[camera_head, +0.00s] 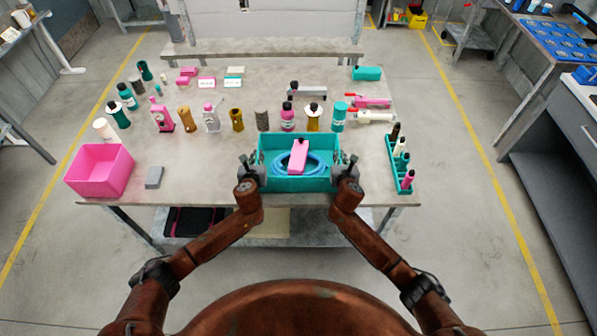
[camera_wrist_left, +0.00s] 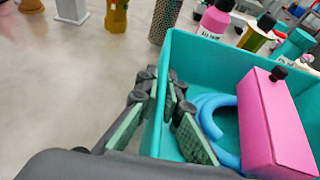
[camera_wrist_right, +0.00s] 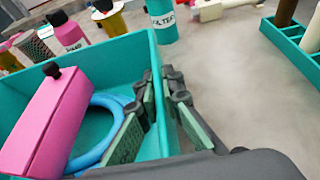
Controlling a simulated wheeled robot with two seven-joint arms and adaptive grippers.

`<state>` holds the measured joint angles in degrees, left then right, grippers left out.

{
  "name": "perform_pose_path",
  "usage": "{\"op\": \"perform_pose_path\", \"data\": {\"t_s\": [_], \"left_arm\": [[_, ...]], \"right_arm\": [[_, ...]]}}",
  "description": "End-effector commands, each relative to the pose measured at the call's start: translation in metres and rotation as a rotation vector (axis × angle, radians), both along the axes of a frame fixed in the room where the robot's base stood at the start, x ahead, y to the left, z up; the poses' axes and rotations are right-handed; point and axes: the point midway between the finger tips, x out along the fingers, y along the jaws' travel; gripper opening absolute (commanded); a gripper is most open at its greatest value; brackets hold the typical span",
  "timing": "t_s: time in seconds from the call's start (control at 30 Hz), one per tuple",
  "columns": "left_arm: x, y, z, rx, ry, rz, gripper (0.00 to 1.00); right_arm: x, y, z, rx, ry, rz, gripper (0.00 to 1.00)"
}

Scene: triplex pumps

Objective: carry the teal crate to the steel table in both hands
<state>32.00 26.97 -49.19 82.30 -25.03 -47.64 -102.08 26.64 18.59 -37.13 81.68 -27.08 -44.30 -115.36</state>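The teal crate (camera_head: 280,183) rests at the front edge of the grey worktable (camera_head: 215,187). It holds a coiled blue hose (camera_head: 315,163) and a pink box-shaped item with a dark knob (camera_head: 298,157). My left gripper (camera_wrist_left: 158,130) is at the crate's left wall, one finger outside and one inside, spread with gaps beside the wall. My right gripper (camera_wrist_right: 160,130) straddles the right wall in the same way, its fingers also apart. The crate's floor is partly hidden by its contents. I cannot tell which surface is the steel table.
A pink bin (camera_head: 98,172) and a small grey block (camera_head: 154,177) stand left of the crate. A teal rack with bottles (camera_head: 392,160) stands close on the right. Several bottles line up behind. A table with blue inserts (camera_head: 545,55) and a grey cabinet (camera_head: 560,140) stand at right, across open floor.

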Motion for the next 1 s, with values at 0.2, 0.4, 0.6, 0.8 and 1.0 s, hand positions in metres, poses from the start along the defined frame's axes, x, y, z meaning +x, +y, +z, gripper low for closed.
{"op": "perform_pose_path", "data": {"t_s": [0.2, 0.4, 0.6, 0.8, 1.0], "left_arm": [[0.0, 0.0, 0.002, 0.0, -0.001, 0.0, 0.22], [0.0, 0.0, 0.002, 0.0, -0.001, -0.001, 0.22], [-0.007, -0.001, 0.005, -0.001, -0.001, -0.002, 0.22], [-0.037, -0.001, 0.017, -0.001, -0.001, -0.003, 0.22], [-0.074, 0.0, 0.032, -0.002, 0.0, -0.001, 0.22]], "right_arm": [[0.0, 0.0, 0.002, 0.0, -0.001, 0.0, 0.22], [0.0, 0.0, 0.002, 0.0, -0.001, 0.001, 0.22], [0.0, 0.001, 0.002, 0.001, -0.001, 0.002, 0.22], [0.0, 0.001, 0.002, 0.001, -0.001, 0.002, 0.22], [0.0, 0.001, 0.002, 0.001, -0.001, 0.002, 0.22]]}}
